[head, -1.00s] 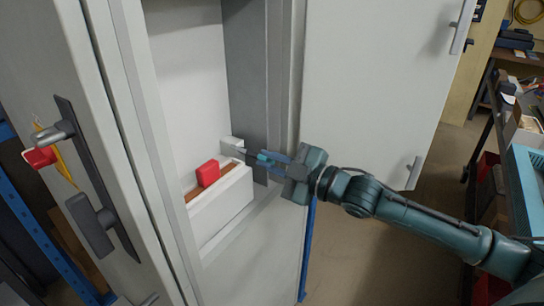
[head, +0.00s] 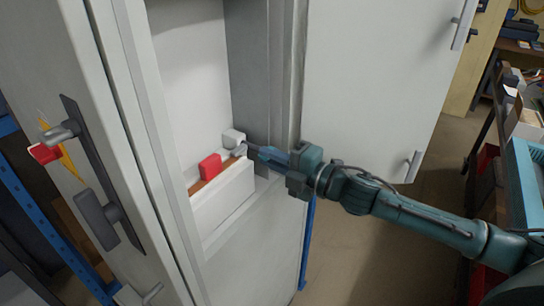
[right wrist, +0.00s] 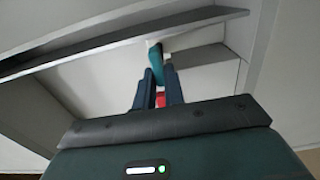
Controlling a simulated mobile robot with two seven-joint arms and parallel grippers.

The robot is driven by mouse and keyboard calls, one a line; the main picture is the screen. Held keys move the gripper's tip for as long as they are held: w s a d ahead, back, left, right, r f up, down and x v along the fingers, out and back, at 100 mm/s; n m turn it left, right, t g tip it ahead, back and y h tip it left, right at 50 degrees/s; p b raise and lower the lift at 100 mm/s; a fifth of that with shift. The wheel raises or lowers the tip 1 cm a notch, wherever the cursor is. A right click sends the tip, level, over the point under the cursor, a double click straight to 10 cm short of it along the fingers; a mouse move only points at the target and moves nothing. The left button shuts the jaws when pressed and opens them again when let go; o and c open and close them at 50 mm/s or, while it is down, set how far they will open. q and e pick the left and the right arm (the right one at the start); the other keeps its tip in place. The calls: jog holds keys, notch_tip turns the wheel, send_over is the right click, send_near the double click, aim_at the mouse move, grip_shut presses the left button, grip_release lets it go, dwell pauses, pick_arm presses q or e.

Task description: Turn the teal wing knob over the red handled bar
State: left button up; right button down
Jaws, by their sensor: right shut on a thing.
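The teal wing knob (right wrist: 156,66) shows in the right wrist view between the tips of my right gripper's dark blue fingers, in front of a small white part. In the head view the fingers mostly hide it. My right gripper (head: 258,151) reaches into the open cabinet from the right and is shut on the knob. The red handle (head: 209,167) of the bar stands upright above a brown strip on a white box, left of the fingertips. A bit of red (right wrist: 160,99) shows between the fingers in the right wrist view. My left gripper is not in view.
The white box (head: 223,198) sits inside the cabinet, with a small white block (head: 233,139) behind it. The cabinet's frame post (head: 290,90) stands close to my right gripper. An open door (head: 85,130) with a grey lever is at left. A cluttered shelf stands at right.

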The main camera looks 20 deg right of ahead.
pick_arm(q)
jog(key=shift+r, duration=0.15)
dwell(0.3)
pick_arm(e)
jog(key=c, duration=1.5)
grip_release()
pick_arm(q)
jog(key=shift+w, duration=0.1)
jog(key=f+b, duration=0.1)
jog(key=b, duration=0.1)
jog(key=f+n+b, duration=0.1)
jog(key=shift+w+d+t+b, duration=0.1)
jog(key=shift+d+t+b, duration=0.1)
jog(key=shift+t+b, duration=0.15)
pick_arm(e)
jog(key=v, duration=1.3)
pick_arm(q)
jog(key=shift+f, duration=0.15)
pick_arm(e)
jog(key=shift+f, duration=0.1)
